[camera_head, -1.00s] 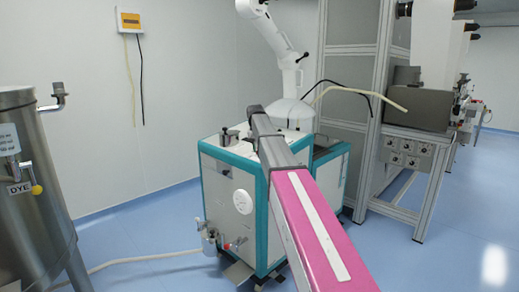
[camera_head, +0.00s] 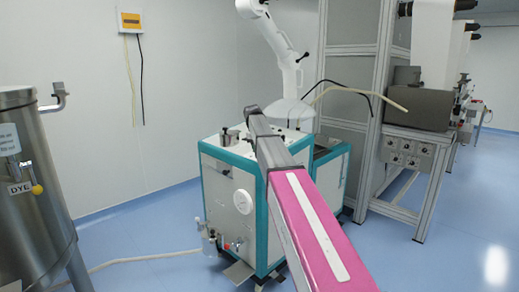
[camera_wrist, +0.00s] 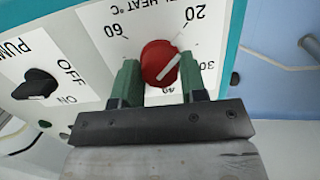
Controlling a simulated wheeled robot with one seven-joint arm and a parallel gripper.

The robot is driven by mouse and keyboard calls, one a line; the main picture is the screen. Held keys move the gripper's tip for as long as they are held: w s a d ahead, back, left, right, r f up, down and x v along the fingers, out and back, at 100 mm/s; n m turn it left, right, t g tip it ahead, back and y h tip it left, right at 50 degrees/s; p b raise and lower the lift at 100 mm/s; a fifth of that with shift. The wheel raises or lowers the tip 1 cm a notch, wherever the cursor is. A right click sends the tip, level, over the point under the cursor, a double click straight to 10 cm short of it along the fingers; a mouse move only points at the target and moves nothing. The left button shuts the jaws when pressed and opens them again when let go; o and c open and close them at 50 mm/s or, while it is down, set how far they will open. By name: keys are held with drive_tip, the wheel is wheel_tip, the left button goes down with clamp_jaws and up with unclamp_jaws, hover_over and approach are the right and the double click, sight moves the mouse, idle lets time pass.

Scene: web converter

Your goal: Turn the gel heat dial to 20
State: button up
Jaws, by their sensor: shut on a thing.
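The gel heat dial (camera_wrist: 160,64) is a round red knob with a white pointer line, on a white panel in the wrist view. The line slants toward the upper right, between the marks 20 and 30. The marks 60 and 40 also show; 40 is partly covered by my gripper. My gripper (camera_wrist: 159,75) has one green finger on each side of the knob and is shut on it. In the head view my arm covers the gripper and the dial.
The white and teal machine (camera_head: 232,190) stands mid-floor. A steel DYE tank (camera_head: 40,150) is at the left. A hose (camera_head: 140,259) crosses the floor.

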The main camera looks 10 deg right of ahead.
drive_tip(key=shift+n, duration=0.3)
drive_tip(key=o, duration=0.9)
drive_tip(key=shift+r, duration=0.1)
drive_tip(key=r, duration=0.3)
drive_tip(key=a+r, duration=0.1)
drive_tip(key=r, duration=0.3)
drive_tip(key=a+r, duration=0.1)
drive_tip(key=r, duration=0.2)
drive_tip(key=shift+a+r, duration=0.1)
drive_tip(key=shift+r, duration=0.1)
